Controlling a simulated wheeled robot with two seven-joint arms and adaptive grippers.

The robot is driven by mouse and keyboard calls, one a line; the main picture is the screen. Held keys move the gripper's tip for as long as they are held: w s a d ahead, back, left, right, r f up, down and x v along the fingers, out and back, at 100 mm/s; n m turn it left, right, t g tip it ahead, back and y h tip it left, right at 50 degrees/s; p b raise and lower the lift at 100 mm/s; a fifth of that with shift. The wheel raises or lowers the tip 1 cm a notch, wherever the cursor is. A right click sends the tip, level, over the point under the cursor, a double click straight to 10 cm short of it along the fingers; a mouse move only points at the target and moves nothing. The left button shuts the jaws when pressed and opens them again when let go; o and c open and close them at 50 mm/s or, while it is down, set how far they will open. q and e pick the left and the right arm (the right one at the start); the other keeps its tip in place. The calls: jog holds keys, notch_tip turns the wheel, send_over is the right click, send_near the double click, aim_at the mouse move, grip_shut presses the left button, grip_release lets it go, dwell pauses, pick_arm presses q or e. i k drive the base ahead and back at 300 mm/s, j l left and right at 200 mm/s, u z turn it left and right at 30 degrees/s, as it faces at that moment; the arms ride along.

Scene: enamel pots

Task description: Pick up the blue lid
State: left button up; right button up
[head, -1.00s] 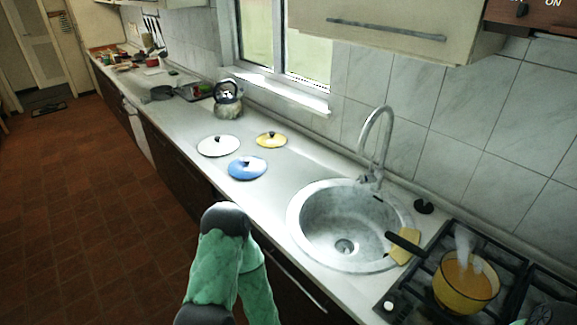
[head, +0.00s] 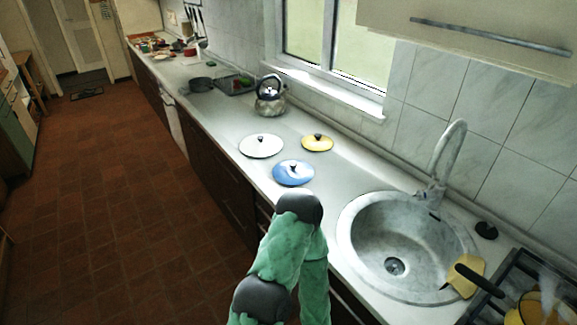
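The blue lid (head: 294,173) lies flat on the white countertop, with a dark knob on top. A white lid (head: 261,146) lies behind it to the left, and a yellow lid (head: 317,143) behind it to the right. My green and grey arm rises from the bottom of the head view, its grey joint just in front of the blue lid and overlapping the counter's front edge in the picture. No gripper fingers show on it. My other gripper is not in view.
A round sink (head: 405,246) with a tall faucet (head: 446,160) is right of the lids. A gas stove with a steaming yellow pot (head: 532,309) is at the lower right. A kettle (head: 270,97) stands behind the lids. The counter (head: 215,121) is clear left of the white lid.

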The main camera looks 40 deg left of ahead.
aim_at(291, 172)
jog(key=i+j, duration=0.1)
jog(key=j, duration=0.65)
jog(key=i+j, duration=0.1)
jog(key=j, duration=1.45)
jog(key=i, duration=0.05)
